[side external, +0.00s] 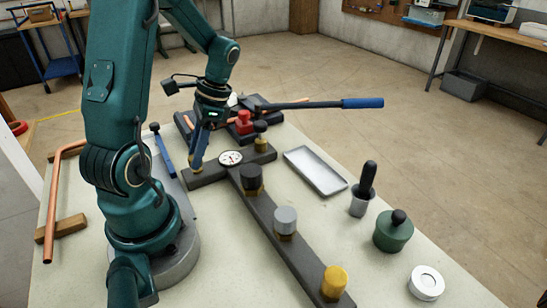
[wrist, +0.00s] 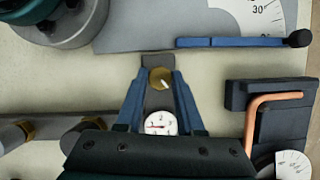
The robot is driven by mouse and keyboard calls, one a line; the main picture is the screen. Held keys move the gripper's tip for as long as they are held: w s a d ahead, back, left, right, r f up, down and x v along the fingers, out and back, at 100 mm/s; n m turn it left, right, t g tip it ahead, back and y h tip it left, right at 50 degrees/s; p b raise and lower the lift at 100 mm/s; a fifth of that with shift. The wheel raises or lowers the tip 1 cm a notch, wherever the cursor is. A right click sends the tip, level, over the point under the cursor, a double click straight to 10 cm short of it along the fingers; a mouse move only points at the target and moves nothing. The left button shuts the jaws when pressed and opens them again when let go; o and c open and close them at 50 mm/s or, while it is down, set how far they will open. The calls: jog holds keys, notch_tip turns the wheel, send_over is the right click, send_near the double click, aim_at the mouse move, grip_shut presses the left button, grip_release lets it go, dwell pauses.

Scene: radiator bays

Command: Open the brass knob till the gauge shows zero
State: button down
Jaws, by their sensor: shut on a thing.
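The brass knob (wrist: 161,79) sits at the end of a short dark bar, with a pale mark on its top. It also shows low between my fingers in the side view (side external: 196,169). My gripper (wrist: 160,82) points down with its two blue fingers shut on the knob, one on each side. The round white gauge (wrist: 160,123) is beside the knob on the same bar, and it also shows in the side view (side external: 231,158). Its red needle points to the left in the wrist view. The numbers are too small to read.
A dark rail (side external: 270,227) carries a black knob (side external: 251,176), a grey knob (side external: 285,219) and a yellow knob (side external: 334,281). A red knob (side external: 243,121) and a blue-handled lever (side external: 362,103) stand behind. A metal tray (side external: 315,171) and a green pot (side external: 392,234) are to the right.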

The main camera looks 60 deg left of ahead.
jog(key=n+h, duration=0.1)
jog(key=n, duration=0.2)
jog(key=n+h, duration=0.1)
jog(key=n, duration=0.2)
jog(key=shift+a+h, duration=0.2)
jog(key=shift+h, duration=0.1)
jog(key=n+t, duration=0.1)
jog(key=n, duration=0.2)
jog(key=n+t+h, duration=0.1)
jog(key=n, duration=0.2)
jog(key=shift+s+a+h, duration=0.1)
jog(key=shift+h, duration=0.2)
jog(key=c, duration=0.5)
grip_release()
jog(key=shift+v, duration=2.6)
